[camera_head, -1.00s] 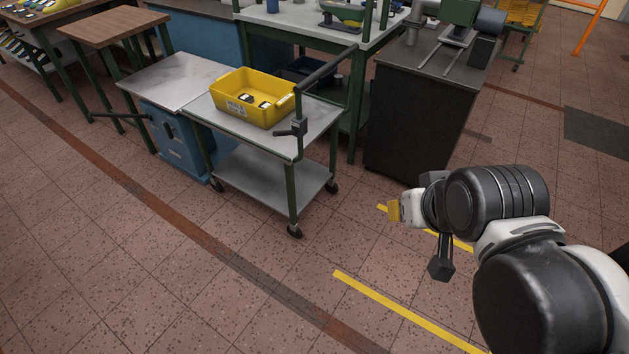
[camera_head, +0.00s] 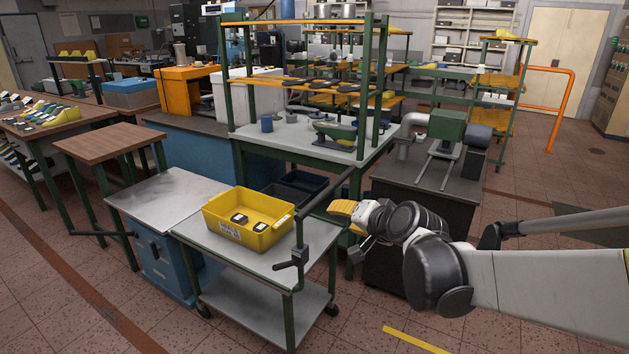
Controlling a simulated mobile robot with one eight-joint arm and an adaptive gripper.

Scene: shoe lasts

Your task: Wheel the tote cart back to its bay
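The tote cart (camera_head: 262,292) stands at centre-left, a grey two-shelf cart with green posts and casters. A yellow tote (camera_head: 240,232) with a label and a few small dark-and-white items sits on its top shelf. The cart's dark push handle (camera_head: 326,190) rises at its right end. My gripper (camera_head: 349,226), with yellow finger pads, is just right of the handle in the picture; it looks open and empty, with no contact visible. A yellow floor line (camera_head: 415,340) lies to the right of the cart; the rest of the marked bay is out of view.
A blue cabinet with a grey top (camera_head: 165,195) stands close on the cart's left. A green-framed workbench (camera_head: 310,140) is behind it, and a dark machine stand (camera_head: 440,180) is behind my arm. Tiled floor shows in front.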

